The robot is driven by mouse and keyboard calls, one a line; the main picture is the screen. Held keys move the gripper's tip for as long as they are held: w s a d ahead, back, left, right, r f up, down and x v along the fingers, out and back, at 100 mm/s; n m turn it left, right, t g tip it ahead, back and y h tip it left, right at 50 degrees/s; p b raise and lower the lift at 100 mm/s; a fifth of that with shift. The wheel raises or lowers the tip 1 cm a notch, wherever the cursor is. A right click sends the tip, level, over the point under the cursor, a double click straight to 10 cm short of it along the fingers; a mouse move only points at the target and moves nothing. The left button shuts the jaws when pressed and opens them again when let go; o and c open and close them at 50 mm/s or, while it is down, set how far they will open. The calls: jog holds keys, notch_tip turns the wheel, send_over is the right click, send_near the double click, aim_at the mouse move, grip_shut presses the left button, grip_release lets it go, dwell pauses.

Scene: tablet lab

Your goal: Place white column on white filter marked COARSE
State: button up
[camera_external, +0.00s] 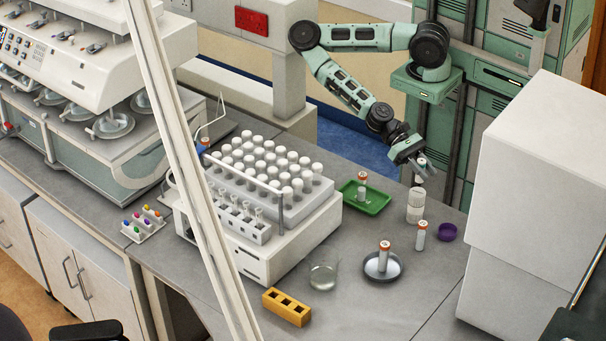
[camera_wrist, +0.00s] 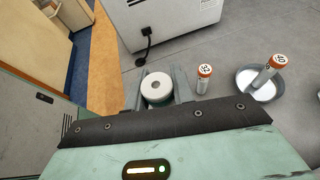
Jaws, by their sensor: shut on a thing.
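My gripper (camera_external: 418,168) is shut on a white column (camera_wrist: 157,86), which shows between the two fingers in the wrist view as a pale round top with a small grey hole. In the external view my gripper is over the bench at the right, directly above a short white stacked cylinder (camera_external: 415,207), likely the filter. I cannot read any COARSE marking. The cylinder stands upright, with a thin band around its middle. I cannot tell whether the held column touches it, because the fingers hide part of the gap.
A green tray (camera_external: 375,202) holds one more. A purple bowl (camera_external: 447,232) and a large white box (camera_external: 535,180) are at the right.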

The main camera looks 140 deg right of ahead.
jog(key=shift+f+b, duration=1.1)
jog(key=shift+f, duration=0.95)
jog(key=shift+f, duration=0.2)
jog(key=o, duration=1)
jog(key=shift+r, duration=0.15)
